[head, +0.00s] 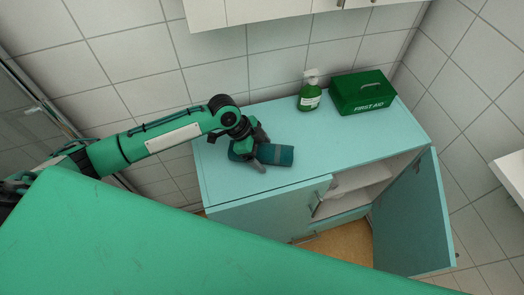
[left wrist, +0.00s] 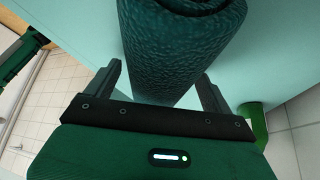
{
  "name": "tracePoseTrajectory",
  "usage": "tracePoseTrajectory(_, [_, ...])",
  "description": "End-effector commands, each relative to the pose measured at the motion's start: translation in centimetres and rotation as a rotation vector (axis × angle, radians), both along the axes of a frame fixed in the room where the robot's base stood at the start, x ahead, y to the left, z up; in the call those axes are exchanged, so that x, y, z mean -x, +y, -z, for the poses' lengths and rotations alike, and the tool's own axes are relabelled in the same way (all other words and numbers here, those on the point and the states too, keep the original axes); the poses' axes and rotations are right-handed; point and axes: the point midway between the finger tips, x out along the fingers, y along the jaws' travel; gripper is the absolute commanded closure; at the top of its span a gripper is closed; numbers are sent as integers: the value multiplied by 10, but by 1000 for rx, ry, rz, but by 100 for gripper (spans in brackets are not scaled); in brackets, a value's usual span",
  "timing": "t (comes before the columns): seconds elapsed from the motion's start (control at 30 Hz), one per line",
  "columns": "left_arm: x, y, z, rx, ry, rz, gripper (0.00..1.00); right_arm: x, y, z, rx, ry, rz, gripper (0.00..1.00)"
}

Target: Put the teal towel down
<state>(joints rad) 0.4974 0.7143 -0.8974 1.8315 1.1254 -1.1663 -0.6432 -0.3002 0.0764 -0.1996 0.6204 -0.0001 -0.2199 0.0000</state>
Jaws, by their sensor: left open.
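The teal towel (head: 275,154) is a dark rolled bundle lying on the light blue cabinet top (head: 230,185), near its left end. It also shows large in the left wrist view (left wrist: 178,50), its roll running away from the gripper. My left gripper (head: 256,152) is at the towel in the head view and hides part of it. In the left wrist view its two fingers (left wrist: 162,85) stand apart, one on each side of the towel's near end, with gaps visible. My right gripper does not show.
A green soap pump bottle (head: 309,94) and a green first aid box (head: 362,93) stand at the back right of the cabinet top. A cabinet door (head: 412,215) hangs open at the right front. The top between towel and bottle is clear.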

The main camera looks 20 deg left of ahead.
Motion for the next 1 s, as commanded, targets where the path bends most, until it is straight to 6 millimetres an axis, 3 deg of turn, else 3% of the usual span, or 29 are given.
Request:
tracePoseTrajectory(0.43, [4,34,-56,-1,-3,-1,15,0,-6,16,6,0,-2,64])
tracePoseTrajectory(1.0, [5,36,-62,0,-1,0,15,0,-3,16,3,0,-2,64])
